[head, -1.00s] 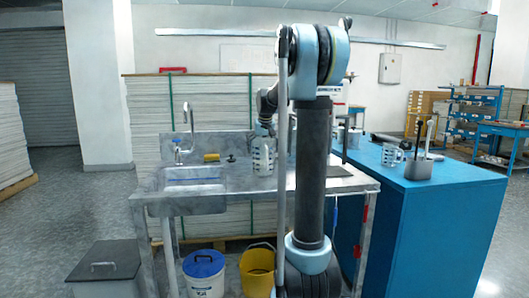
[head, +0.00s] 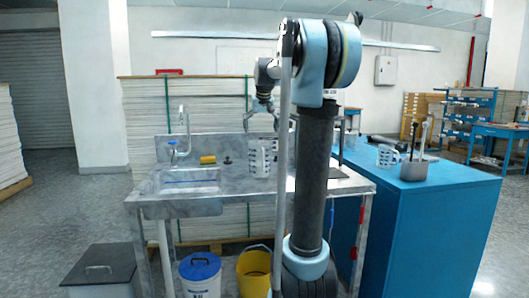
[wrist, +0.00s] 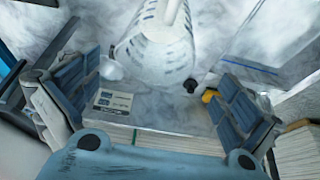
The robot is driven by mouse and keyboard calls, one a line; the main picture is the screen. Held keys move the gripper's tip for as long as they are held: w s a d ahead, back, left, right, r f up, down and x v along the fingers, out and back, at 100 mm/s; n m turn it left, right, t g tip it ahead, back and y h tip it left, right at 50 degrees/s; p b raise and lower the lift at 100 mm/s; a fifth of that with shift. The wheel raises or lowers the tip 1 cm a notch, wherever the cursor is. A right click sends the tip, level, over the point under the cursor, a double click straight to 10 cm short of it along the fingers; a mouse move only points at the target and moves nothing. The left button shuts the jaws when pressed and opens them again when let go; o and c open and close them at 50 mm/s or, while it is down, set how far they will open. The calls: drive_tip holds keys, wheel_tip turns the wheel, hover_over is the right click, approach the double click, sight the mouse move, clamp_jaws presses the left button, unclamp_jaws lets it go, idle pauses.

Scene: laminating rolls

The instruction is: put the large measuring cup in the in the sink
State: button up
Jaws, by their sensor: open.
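A white measuring cup with dark markings (head: 262,158) stands on the metal counter to the right of the sink (head: 150,187). In the wrist view the cup (wrist: 155,55) is at the top middle, beyond and between my spread fingers. My gripper (head: 263,118) is open and empty above the cup, apart from it in the head view. In the wrist view my gripper (wrist: 158,95) has wide-apart fingers at left and right. A smaller-looking measuring cup (head: 387,156) stands on the blue cabinet (head: 440,180). The sink basin looks empty apart from a blue line in it.
A tap (head: 183,135) rises behind the sink. A yellow sponge-like block (head: 208,160) and a small dark item (head: 228,161) lie between sink and cup. A holder with utensils (head: 415,168) stands on the cabinet. Buckets stand below the counter.

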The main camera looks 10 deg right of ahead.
drive_tip(key=s+f+g, duration=0.1)
drive_tip(key=s+f, duration=1.6)
drive_tip(key=s, duration=0.4)
drive_tip(key=s+f+g, duration=0.1)
drive_tip(key=s+f, duration=1.5)
drive_tip(key=s, duration=0.5)
wheel_tip(320, 180, up, 40)
drive_tip(key=t, duration=0.2)
hover_over(260, 160)
drive_tip(key=s, duration=0.2)
drive_tip(key=x, duration=1.6)
drive_tip(key=shift+d, duration=0.3)
drive_tip(key=shift+w+f, duration=0.1)
drive_tip(key=c, duration=1.9)
